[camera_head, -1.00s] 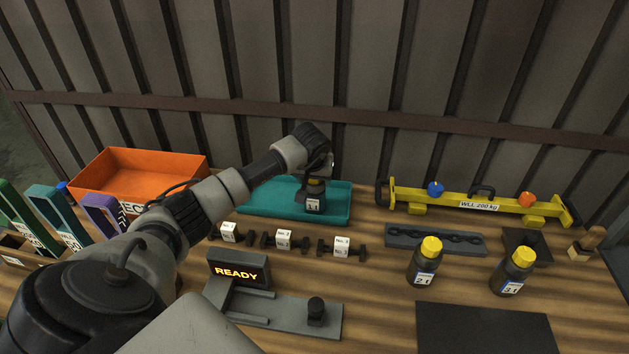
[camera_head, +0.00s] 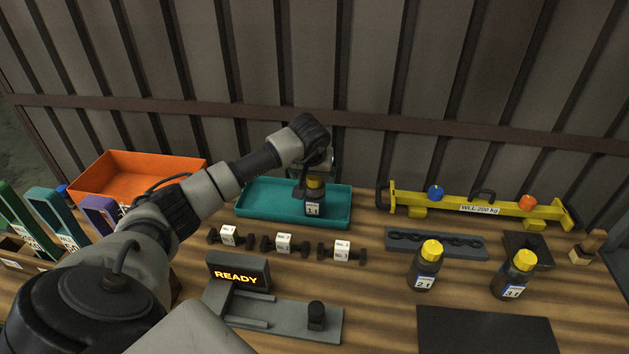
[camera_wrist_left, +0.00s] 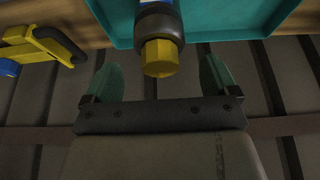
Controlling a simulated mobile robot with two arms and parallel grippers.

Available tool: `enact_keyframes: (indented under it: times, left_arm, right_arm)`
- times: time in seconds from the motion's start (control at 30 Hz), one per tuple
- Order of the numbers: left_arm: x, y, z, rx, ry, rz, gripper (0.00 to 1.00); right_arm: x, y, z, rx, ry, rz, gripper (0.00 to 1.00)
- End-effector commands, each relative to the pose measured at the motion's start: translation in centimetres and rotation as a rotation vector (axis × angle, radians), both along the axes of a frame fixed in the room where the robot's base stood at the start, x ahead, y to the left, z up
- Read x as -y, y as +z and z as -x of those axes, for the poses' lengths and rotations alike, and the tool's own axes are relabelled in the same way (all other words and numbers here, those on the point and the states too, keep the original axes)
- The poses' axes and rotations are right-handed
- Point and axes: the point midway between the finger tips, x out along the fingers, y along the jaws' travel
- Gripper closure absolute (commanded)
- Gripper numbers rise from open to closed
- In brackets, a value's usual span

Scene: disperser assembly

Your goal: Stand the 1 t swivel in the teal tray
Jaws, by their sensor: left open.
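The 1 t swivel (camera_head: 313,200), a dark bottle-like body with a yellow top and a white-and-blue label, stands upright in the teal tray (camera_head: 262,213). In the left wrist view its yellow hex top (camera_wrist_left: 160,57) lies between and just ahead of my fingertips. My left gripper (camera_wrist_left: 159,78) is open, with clear gaps on both sides of the yellow top. In the head view the left gripper (camera_head: 318,172) is above and behind the swivel, partly hidden by its own wrist. My right gripper is in neither view.
Swivels labelled 2 t (camera_head: 426,265) and 3 t (camera_head: 512,273) stand on the bench at right. A yellow beam (camera_head: 480,206), an orange bin (camera_head: 135,175) and a READY stand (camera_head: 238,272) are nearby. Several labelled shackle-like pieces (camera_head: 284,243) lie before the tray.

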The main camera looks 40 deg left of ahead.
Motion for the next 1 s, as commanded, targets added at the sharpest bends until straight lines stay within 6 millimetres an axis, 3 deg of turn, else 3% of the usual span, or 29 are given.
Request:
enact_keyframes:
  times: [0.2, 0.4, 1.0]
  left_arm:
    - [0.8, 4.4, 1.6, 0.003, -0.001, -0.002, 0.12]
    - [1.4, 6.9, 2.5, 0.002, 0.001, -0.001, 0.12]
    - [1.5, 7.5, 2.8, -0.001, 0.001, 0.001, 0.12]
  right_arm:
    - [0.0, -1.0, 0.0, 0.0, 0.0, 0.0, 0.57]
    - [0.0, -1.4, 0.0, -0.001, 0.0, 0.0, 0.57]
    - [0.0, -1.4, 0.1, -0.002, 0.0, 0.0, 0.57]
